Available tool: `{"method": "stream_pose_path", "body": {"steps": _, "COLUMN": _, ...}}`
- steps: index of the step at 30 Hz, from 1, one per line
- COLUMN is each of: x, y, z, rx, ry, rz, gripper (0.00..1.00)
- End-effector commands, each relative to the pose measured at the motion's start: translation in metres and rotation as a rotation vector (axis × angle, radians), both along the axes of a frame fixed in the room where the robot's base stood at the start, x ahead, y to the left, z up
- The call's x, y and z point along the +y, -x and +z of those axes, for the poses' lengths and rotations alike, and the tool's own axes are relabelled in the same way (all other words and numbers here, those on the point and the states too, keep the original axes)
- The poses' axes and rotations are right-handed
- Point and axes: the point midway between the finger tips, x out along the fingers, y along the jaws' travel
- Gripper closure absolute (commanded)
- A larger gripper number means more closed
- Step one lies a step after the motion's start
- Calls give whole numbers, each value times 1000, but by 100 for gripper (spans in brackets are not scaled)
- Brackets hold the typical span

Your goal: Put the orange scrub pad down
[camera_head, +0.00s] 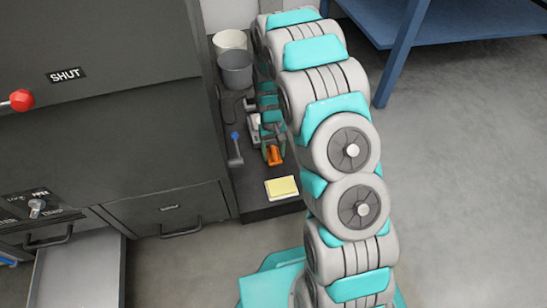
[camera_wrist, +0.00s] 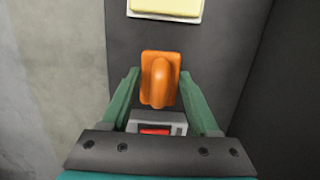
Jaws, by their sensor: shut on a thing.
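The orange scrub pad (camera_head: 274,155) is at my gripper (camera_head: 272,145), over the dark bench top (camera_head: 250,190). In the wrist view, the orange scrub pad (camera_wrist: 160,80) is between the green fingertips of my gripper (camera_wrist: 159,76), and the gripper is shut on it. The pad has a raised ridge along its middle. I cannot tell whether its underside touches the bench. My arm hides part of the bench in the head view.
A yellow pad (camera_head: 283,186) lies on a white base near the bench's front edge. A blue-tipped tool (camera_head: 235,148) is left of my gripper. A grey bucket (camera_head: 236,69) and white bucket (camera_head: 229,40) stand behind. A device with a red display (camera_wrist: 156,127) sits between my fingers' bases.

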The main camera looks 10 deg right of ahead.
Motion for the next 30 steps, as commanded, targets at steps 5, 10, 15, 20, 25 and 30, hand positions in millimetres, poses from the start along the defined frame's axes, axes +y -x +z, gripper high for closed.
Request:
{"method": "stream_pose_path", "body": {"steps": 5, "x": 0, "y": 1, "z": -25, "rx": 4, "ry": 0, "rz": 0, "gripper": 83}}
{"method": "stream_pose_path", "body": {"steps": 10, "x": 0, "y": 1, "z": -30, "rx": 1, "ry": 0, "rz": 0, "gripper": 83}}
{"method": "stream_pose_path", "body": {"steps": 15, "x": 0, "y": 0, "z": -30, "rx": 0, "ry": 0, "rz": 0, "gripper": 83}}
{"method": "stream_pose_path", "body": {"steps": 20, "x": 0, "y": 1, "z": -32, "rx": 0, "ry": 0, "rz": 0, "gripper": 29}}
{"method": "stream_pose_path", "body": {"steps": 25, "x": 0, "y": 0, "z": -32, "rx": 0, "ry": 0, "rz": 0, "gripper": 10}}
{"method": "stream_pose_path", "body": {"steps": 30, "x": 0, "y": 0, "z": -32, "rx": 0, "ry": 0, "rz": 0, "gripper": 8}}
